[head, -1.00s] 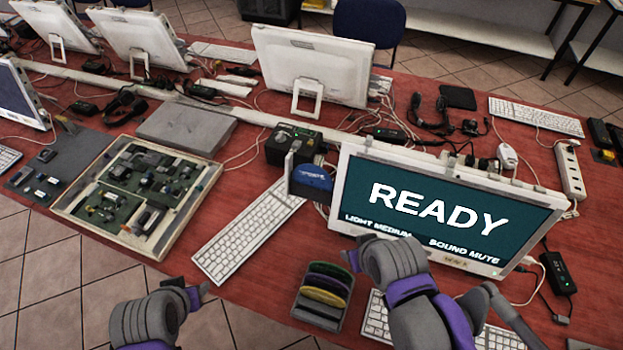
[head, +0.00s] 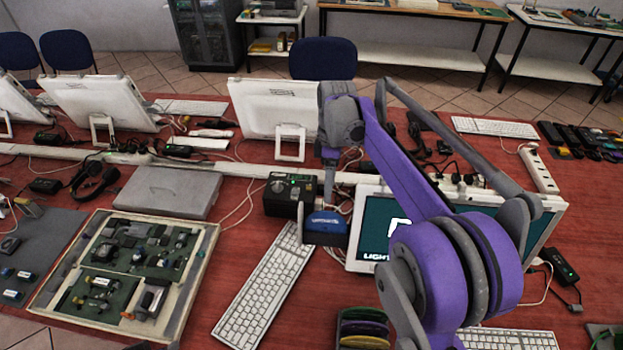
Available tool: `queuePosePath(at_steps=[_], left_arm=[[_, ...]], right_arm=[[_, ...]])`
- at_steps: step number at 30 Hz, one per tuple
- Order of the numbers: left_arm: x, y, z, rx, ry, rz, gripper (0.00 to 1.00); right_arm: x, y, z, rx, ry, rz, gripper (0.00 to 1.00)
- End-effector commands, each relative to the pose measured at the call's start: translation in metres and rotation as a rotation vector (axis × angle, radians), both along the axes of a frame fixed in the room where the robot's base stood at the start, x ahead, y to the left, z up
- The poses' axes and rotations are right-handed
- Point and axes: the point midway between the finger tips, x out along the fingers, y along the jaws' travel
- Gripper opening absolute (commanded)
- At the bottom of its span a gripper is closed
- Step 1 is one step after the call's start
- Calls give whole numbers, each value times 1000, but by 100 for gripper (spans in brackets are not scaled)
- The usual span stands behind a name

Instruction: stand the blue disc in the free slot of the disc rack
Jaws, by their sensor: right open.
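The disc rack (head: 343,330) is at the bottom edge, partly cut off and partly covered by my right arm. It holds green, yellow and dark purple discs; its free slot cannot be made out. My right gripper (head: 340,162) is open and empty, pointing down. In the picture it shows above the blue disc, apart from it. My left gripper is out of view.
A black box (head: 290,194) stands just left and behind the holder. A white keyboard (head: 264,288) lies to its left. The screen (head: 377,236) stands close on the right, largely hidden by my right arm. Cables lie behind. A parts tray (head: 199,285) is at left.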

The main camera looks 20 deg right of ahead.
Motion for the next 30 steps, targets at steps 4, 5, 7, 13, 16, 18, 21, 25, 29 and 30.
queuePosePath(at_steps=[4,5,7,13,16,18,21,25,29,30], left_arm=[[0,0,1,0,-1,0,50],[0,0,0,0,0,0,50],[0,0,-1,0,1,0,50],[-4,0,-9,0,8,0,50],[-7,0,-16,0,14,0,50],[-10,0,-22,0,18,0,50],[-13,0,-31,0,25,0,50],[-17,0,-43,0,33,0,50],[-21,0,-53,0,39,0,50],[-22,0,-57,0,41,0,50]], right_arm=[[9,-9,-2,24,28,55,65],[10,-10,-2,26,30,60,65],[9,-10,-4,28,34,64,65],[7,-8,-15,27,33,64,65],[5,-7,-25,27,33,64,65],[3,-6,-32,27,33,64,65],[1,-4,-45,27,34,64,65],[-2,-3,-60,27,33,64,65],[-5,-1,-75,27,32,64,65],[-5,0,-80,27,32,64,65]])
